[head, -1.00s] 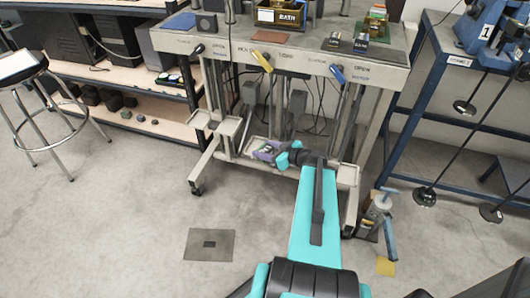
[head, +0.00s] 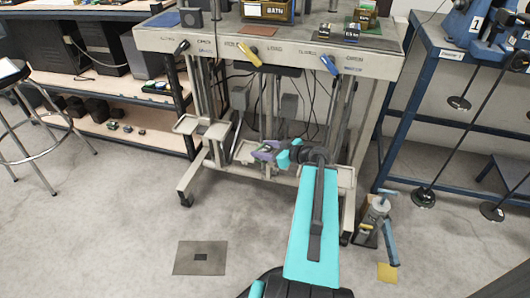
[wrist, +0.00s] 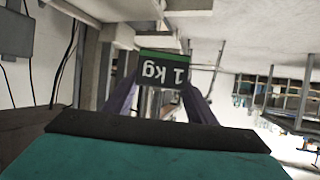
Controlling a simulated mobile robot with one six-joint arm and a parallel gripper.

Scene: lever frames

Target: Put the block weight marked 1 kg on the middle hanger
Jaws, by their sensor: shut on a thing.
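My gripper (head: 266,150) is low in front of the grey lever rig. Its purple fingers (wrist: 119,100) are shut on a dark block (wrist: 163,69) with a green top edge, marked 1 kg, which reads upside down in the wrist view. In the head view the block is small and mostly hidden by the fingers. A pale tray (head: 242,154), apparently the middle hanger, lies just behind and left of the gripper. I cannot tell whether the block touches it.
Other pale trays stand at the left (head: 186,125) and right (head: 345,178) of the rig. Small marked blocks (head: 350,35) sit on its top. A blue table (head: 440,45) stands right, a stool (head: 25,120) left. A pump-like tool (head: 378,225) is on the floor.

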